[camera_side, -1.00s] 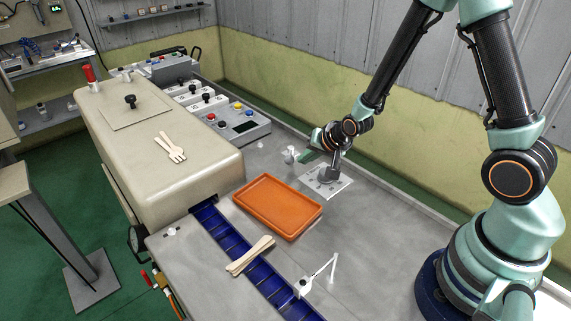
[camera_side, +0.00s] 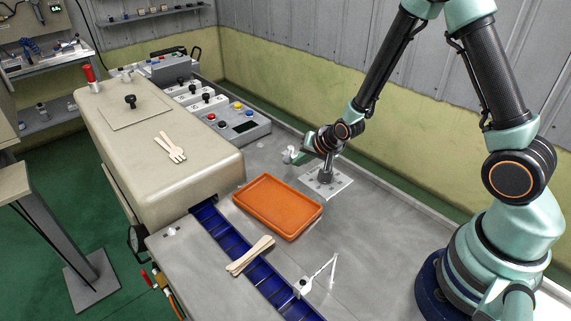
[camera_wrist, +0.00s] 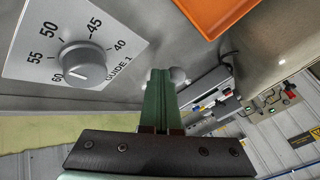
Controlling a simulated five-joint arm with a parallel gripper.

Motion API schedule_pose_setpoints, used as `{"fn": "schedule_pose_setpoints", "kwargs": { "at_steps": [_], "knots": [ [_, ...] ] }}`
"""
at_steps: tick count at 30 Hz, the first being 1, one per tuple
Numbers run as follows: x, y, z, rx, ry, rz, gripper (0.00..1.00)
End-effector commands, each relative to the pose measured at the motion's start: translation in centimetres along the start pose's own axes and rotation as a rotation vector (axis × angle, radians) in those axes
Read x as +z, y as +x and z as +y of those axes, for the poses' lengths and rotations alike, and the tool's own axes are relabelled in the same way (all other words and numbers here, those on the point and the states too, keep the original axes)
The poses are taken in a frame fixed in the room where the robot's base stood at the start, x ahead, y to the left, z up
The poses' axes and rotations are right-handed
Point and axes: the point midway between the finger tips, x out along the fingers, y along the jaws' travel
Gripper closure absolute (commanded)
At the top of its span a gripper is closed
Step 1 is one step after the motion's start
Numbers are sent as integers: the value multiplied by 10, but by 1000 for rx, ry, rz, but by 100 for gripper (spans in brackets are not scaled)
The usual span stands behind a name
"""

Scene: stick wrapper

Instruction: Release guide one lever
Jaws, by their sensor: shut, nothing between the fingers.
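My gripper (camera_side: 296,156) is low over the grey table, beside the dial plate, with its green fingers shut and empty. In the wrist view the shut fingers (camera_wrist: 159,74) point away from the camera. A pale rounded knob (camera_wrist: 179,76) shows right by the fingertips; whether they touch I cannot tell. In the side view a small white part (camera_side: 290,151) is at the fingertips, partly hidden. The plate labelled GUIDE 1 (camera_wrist: 113,67) carries a grey dial knob (camera_wrist: 82,62) and numbers from 40 to 60. Which part is the guide one lever is not clear.
An orange tray (camera_side: 277,207) lies close to the left of the dial plate (camera_side: 341,184). A blue conveyor (camera_side: 222,235) carries wooden sticks (camera_side: 250,255). A white jointed lever (camera_side: 318,275) stands beside it. A control box (camera_side: 239,124) and a beige machine (camera_side: 190,140) stand behind.

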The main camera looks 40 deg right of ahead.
Motion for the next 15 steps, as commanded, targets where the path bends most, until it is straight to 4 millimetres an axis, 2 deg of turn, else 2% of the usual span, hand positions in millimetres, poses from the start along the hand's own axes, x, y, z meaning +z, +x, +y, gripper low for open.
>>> {"fn": "schedule_pose_setpoints", "kwargs": {
  "at_steps": [15],
  "knots": [
    [10,18,-39,-30,-1,-35,100]
  ]
}}
